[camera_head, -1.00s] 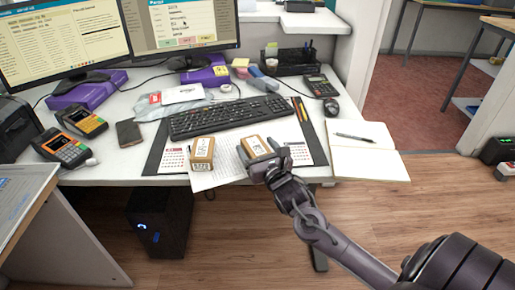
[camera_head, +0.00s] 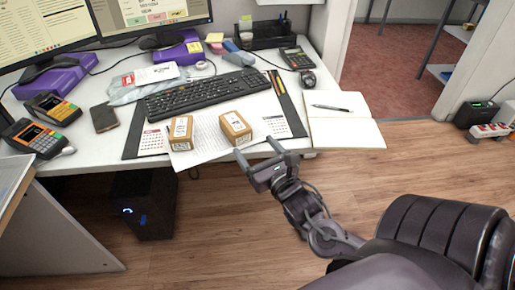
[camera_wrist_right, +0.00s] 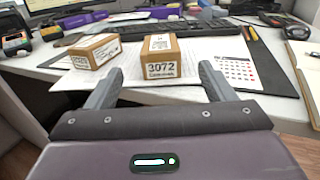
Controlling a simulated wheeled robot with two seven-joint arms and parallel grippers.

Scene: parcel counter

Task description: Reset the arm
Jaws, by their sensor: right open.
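My right gripper (camera_head: 262,158) is open and empty just off the front edge of the counter. Its two fingers also show spread apart in the right wrist view (camera_wrist_right: 158,92). A small cardboard box (camera_head: 235,126) stands on the paper sheet in front of it, apart from the fingers; in the right wrist view this box (camera_wrist_right: 161,58) reads 3072 and appears between and beyond the fingertips. A second box (camera_head: 181,133) stands to its left, also seen in the right wrist view (camera_wrist_right: 95,51). My left gripper does not show.
A keyboard (camera_head: 208,93) lies behind the boxes. An open notebook (camera_head: 345,132) with a pen is at the counter's right. Card terminals (camera_head: 36,137) and a phone (camera_head: 104,117) are at left.

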